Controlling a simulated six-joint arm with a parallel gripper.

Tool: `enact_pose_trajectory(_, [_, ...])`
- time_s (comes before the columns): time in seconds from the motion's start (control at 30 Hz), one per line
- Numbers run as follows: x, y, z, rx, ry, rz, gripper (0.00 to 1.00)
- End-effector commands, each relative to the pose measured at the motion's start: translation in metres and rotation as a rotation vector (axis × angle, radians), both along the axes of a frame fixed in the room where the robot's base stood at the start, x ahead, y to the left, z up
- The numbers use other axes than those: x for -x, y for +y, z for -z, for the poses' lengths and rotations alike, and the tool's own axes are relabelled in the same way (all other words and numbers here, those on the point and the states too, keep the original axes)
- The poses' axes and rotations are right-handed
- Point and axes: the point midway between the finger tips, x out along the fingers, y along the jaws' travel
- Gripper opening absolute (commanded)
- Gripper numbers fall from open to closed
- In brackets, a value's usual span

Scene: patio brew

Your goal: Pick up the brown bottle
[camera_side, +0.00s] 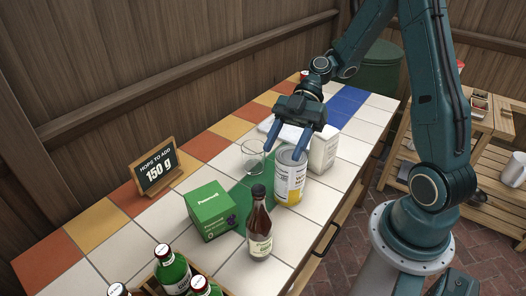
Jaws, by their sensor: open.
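The brown bottle (259,226) stands upright on the tiled counter, with a dark cap and a pale label. It is at the front of the counter, right of the green box. My gripper (285,148) is open, with blue fingers pointing down. It is above and behind the bottle, over the area of the can and the glass, and apart from the bottle. Nothing shows between the fingers.
A white and yellow can (290,177) stands just behind the bottle. A green box (210,210) is to its left, and a clear glass (252,157) is further back. A white container (323,150) is behind the can. Green bottles (172,270) stand in a crate at front left. A sign (156,169) stands at the back.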

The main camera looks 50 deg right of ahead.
Motion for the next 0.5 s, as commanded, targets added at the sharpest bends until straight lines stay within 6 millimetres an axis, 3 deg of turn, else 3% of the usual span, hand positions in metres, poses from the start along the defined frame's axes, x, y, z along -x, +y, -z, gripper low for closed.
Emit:
enact_pose_trajectory(0.2, [-0.0037,-0.0066,0.0037,-0.115,-0.075,-0.027,0.52])
enact_pose_trajectory(0.5, [-0.0042,-0.0064,0.0038,-0.136,-0.094,-0.032,0.52])
